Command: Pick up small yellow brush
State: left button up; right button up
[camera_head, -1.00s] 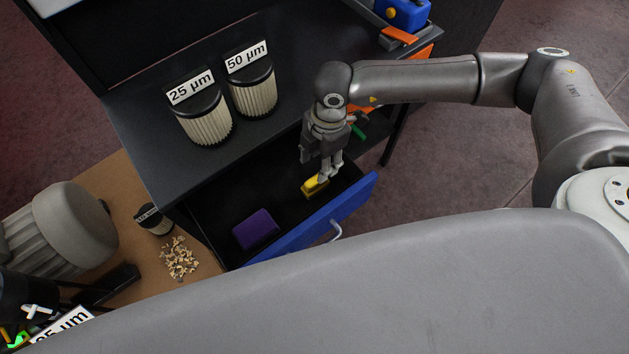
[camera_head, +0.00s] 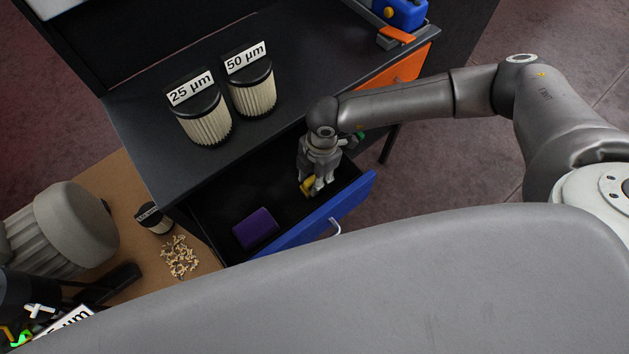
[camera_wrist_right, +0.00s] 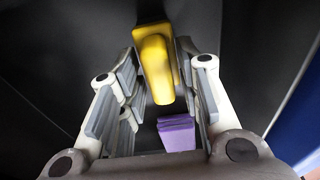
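The small yellow brush (camera_head: 307,186) lies in the open drawer, partly hidden by my right gripper (camera_head: 318,187) in the head view. In the right wrist view the brush (camera_wrist_right: 158,65) shows between the two fingers of my right gripper (camera_wrist_right: 163,80). The fingers are spread, with a visible gap on the brush's left side. The right finger is very close to the brush, and I cannot tell whether it touches. My left gripper is not in view.
A purple block (camera_head: 256,228) lies in the same drawer; it also shows in the wrist view (camera_wrist_right: 177,133). The drawer's blue front (camera_head: 312,226) and the black tabletop's edge bound the space. Two labelled filters (camera_head: 203,117) (camera_head: 252,88) stand on the tabletop.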

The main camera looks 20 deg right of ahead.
jog(key=c, duration=0.5)
grip_shut()
notch_tip(320, 180, up, 10)
jog(key=shift+r+b, duration=0.1)
jog(key=shift+b, duration=0.2)
jog(key=shift+o, duration=1.4)
grip_release()
grip_shut()
